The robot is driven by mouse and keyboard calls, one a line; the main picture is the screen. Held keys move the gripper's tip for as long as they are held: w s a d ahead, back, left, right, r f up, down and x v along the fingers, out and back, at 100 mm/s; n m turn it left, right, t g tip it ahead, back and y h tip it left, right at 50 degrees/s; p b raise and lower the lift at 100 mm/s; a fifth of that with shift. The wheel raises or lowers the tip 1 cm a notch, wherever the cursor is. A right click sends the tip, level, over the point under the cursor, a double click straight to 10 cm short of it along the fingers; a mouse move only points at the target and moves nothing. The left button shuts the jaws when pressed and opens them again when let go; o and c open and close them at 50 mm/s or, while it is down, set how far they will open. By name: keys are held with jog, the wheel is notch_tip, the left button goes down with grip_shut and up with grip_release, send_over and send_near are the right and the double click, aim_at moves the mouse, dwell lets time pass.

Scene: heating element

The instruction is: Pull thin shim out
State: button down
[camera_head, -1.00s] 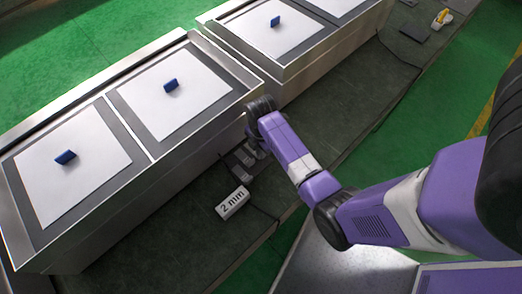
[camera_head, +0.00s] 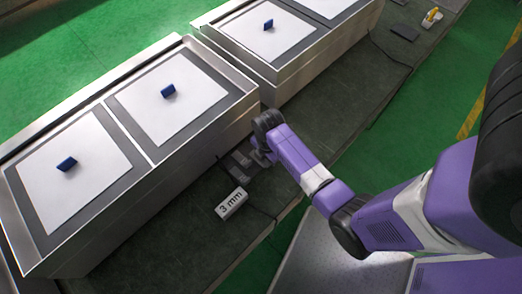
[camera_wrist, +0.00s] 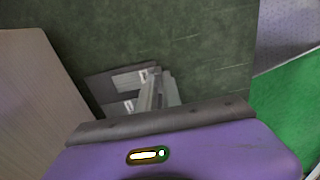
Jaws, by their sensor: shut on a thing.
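My gripper (camera_head: 260,158) is low over the dark bench, beside the front wall of the nearer metal box. In the wrist view my gripper (camera_wrist: 157,92) points down at the bench, its fingers close together on a thin grey shim (camera_wrist: 131,79). The shim is small and partly hidden by the fingers, so its far edge is unclear. A dark flat plate (camera_wrist: 98,87) lies under and beside the fingers.
The nearer metal box (camera_head: 196,142) carries white panels with blue handles. A second such box (camera_head: 283,83) stands behind it. Dark flat pieces (camera_head: 404,32) and a yellow-and-white item (camera_head: 432,17) lie at the far bench end. A cable runs beside the display.

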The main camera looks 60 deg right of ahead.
jog(key=shift+s, duration=0.2)
jog(key=c, duration=1.5)
grip_release()
jog(key=shift+r, duration=0.45)
notch_tip(320, 180, up, 7)
jog(key=shift+f, duration=0.1)
